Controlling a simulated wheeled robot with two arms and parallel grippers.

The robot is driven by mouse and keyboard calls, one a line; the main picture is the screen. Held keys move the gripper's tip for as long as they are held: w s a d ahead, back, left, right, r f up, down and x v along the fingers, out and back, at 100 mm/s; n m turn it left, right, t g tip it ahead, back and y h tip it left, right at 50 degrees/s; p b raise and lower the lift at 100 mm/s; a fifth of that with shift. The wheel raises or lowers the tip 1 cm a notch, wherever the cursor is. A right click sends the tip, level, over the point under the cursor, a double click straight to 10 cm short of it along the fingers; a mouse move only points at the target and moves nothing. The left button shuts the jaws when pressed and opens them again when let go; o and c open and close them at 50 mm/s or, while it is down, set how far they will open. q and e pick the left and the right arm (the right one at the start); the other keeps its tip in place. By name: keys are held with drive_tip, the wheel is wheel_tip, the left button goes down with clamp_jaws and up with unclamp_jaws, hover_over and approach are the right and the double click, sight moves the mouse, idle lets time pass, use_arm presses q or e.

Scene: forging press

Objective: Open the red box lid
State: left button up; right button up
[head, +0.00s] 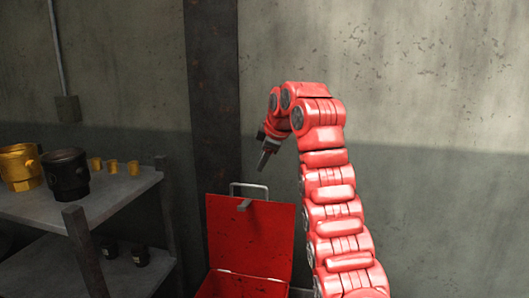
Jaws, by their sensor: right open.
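The red box (238,288) is at the bottom centre of the head view, cut off by the lower edge. Its red lid (252,242) stands raised and roughly upright at the back of the box. My left gripper is out of view.
A metal shelf (125,190) stands at the left, with a brass part (18,168), a dark cylindrical part (66,176) and small brass pieces on top. Small black items lie on its lower level. A concrete wall (430,80) with a dark vertical beam (212,90) is behind the box.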

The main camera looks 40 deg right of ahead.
drive_tip(key=shift+s+a+r+p, duration=0.2)
drive_tip(key=shift+s+r+p, duration=0.15)
drive_tip(key=shift+s+r, duration=0.1)
drive_tip(key=shift+f, duration=0.15)
idle(0.4)
